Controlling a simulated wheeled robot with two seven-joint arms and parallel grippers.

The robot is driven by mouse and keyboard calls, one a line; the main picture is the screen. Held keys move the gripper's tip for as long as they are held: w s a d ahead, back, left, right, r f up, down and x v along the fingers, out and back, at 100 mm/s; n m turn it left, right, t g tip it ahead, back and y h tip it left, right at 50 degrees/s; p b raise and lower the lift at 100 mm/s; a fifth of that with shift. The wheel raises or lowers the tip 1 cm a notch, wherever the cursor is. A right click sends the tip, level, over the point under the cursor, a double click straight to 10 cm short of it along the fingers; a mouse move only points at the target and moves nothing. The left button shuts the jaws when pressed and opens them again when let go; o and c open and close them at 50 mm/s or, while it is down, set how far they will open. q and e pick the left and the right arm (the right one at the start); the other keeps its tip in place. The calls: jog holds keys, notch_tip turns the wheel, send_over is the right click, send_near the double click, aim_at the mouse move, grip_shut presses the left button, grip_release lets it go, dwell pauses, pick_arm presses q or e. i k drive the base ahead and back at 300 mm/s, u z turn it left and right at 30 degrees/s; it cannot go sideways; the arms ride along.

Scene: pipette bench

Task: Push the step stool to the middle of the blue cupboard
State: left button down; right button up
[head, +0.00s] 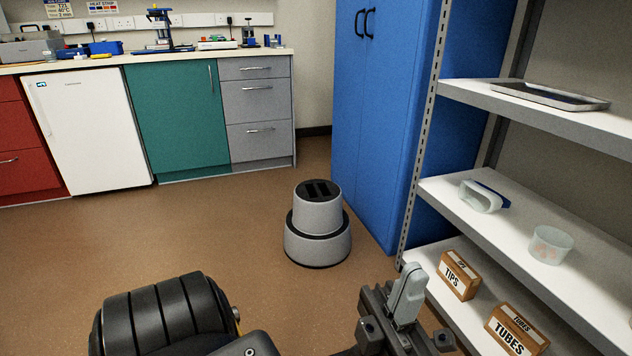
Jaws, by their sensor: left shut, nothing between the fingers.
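The step stool (318,241) is a round, grey, two-tier stool with a black top and black rims. It stands upright on the brown floor, in front of the blue cupboard (385,130), with a narrow strip of floor showing between them. The cupboard is tall, with two black handles high on its doors. My left gripper (408,290) is at the lower right of the head view, nearer to me than the stool and apart from it. Its light grey fingers are shut and empty. My right gripper is not in view.
White shelving (545,225) stands at the right, close to my left gripper, holding a TIPS box (459,275), a TUBES box (517,330), a tub (550,245) and a tray (549,95). A bench with a white fridge (88,130) and cabinets lines the back. The floor left of the stool is clear.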

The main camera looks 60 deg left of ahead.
aim_at(317, 234)
jog(key=u, duration=0.6)
jog(key=i, duration=0.35)
jog(key=u, duration=1.05)
jog(key=i, duration=1.4)
jog(key=z, duration=0.25)
